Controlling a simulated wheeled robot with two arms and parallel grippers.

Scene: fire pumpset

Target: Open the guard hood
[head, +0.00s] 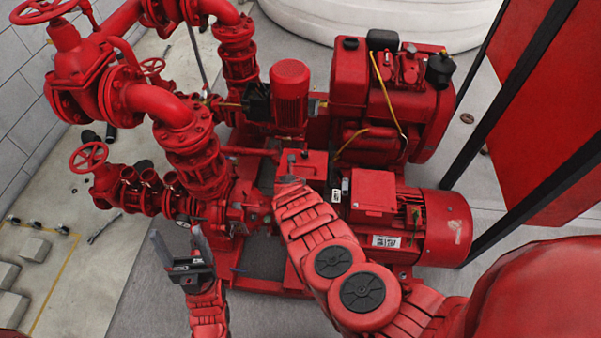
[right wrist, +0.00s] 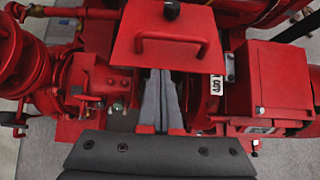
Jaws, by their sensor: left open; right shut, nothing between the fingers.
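The guard hood (right wrist: 150,52) is a red panel with a red bar handle in the upper middle of the right wrist view. In the head view the red hood (head: 313,165) sits between pump and motor, partly hidden by my right arm. My right gripper (right wrist: 165,85) is shut and empty. Its grey fingertips are at the hood's lower edge, below the handle; I cannot tell whether they touch it. In the head view my right fingers are mostly hidden. My left gripper (head: 178,245) is open and empty, left of the pump, away from the hood.
The red electric motor (head: 440,225) lies right of the hood, and a red engine (head: 390,100) stands behind. Red pipes and valves (head: 105,90) crowd the left. A red panel on black posts (head: 550,110) stands right.

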